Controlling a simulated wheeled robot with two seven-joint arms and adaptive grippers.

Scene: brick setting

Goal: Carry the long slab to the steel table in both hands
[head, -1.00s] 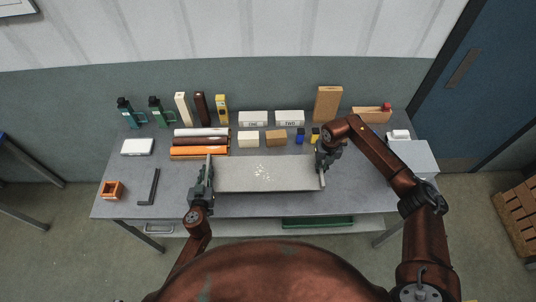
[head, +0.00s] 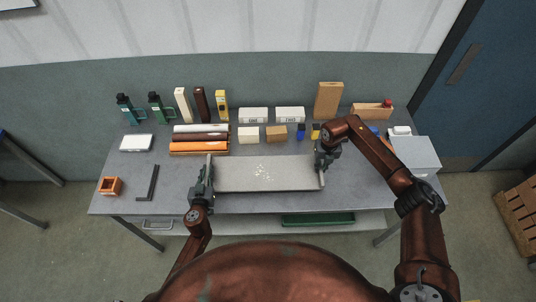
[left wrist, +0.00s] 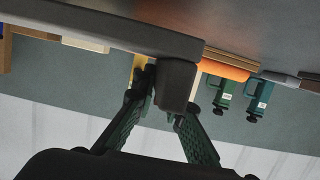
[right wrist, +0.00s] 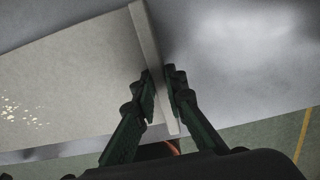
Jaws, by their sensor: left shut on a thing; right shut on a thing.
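The long slab (head: 264,173) is pale grey, with white-yellow specks in its middle and a raised lip at each end. It lies level across the front half of the grey table (head: 110,180); I cannot tell how far above the top it is. My left gripper (head: 208,170) is shut on its left end lip, which shows dark between the fingers in the left wrist view (left wrist: 176,85). My right gripper (head: 322,168) is shut on its right end lip, seen in the right wrist view (right wrist: 152,60). I cannot tell whether the grey table is the steel one.
An orange holder (head: 110,186) and a dark angle piece (head: 148,183) lie left. A grey box (head: 415,155) stands right. Another table's edge shows far left.

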